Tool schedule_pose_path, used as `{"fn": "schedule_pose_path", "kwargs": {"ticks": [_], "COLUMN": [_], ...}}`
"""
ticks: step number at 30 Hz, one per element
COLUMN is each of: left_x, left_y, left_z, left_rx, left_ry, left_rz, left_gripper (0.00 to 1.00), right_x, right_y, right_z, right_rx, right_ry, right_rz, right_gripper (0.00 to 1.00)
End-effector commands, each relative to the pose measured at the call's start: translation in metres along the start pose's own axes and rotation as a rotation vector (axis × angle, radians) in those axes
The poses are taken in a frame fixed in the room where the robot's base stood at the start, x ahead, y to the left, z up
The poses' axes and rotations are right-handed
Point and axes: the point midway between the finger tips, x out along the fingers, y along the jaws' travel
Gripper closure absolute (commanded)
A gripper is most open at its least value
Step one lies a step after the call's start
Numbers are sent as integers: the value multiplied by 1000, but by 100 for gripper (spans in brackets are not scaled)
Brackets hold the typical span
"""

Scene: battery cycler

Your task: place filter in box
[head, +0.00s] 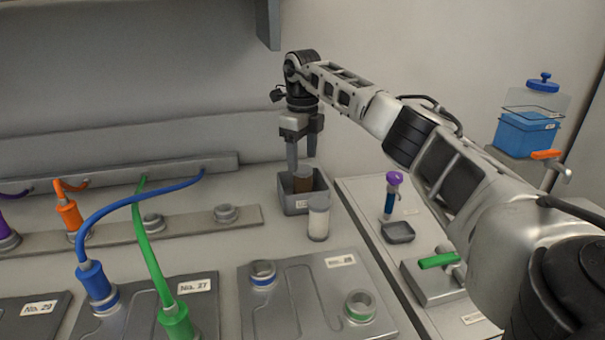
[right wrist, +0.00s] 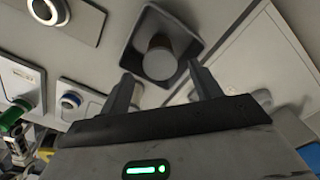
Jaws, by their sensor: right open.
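The filter, a short brown cylinder (head: 303,179), stands inside a small grey open box (head: 291,207) near the back wall. In the right wrist view the filter (right wrist: 160,62) shows its round grey end within the square rim of the box (right wrist: 196,47). My right gripper (head: 304,160) points down over the box, its fingers apart. In the right wrist view the open fingers (right wrist: 163,85) sit to either side of the filter with gaps, not clamped on it. The filter's lower part is hidden by the box wall. My left gripper is out of view.
A white-topped jar (head: 318,219) stands just in front of the box. Grey battery module No. 28 (head: 300,297) lies nearer, and cabled modules (head: 196,292) are at left. At right are a purple-capped tube (head: 391,196), a small dark tray (head: 398,232) and a blue container (head: 524,135).

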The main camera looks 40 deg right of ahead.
Motion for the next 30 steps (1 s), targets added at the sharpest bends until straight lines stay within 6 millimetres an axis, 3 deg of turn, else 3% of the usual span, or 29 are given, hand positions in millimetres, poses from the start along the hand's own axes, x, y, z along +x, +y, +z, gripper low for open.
{"fn": "schedule_pose_path", "kwargs": {"ticks": [4, 10, 30], "left_x": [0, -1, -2], "left_y": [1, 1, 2], "left_z": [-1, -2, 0], "left_rx": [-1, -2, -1], "left_ry": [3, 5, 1], "left_rz": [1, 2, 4], "left_gripper": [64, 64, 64], "right_x": [-30, -50, -52], "right_y": [0, 0, 0], "right_z": [1, 0, 0], "right_rx": [0, 0, -1], "right_ry": [-3, 0, 1], "right_rz": [-1, 0, 0], "right_gripper": [36, 36, 36]}}
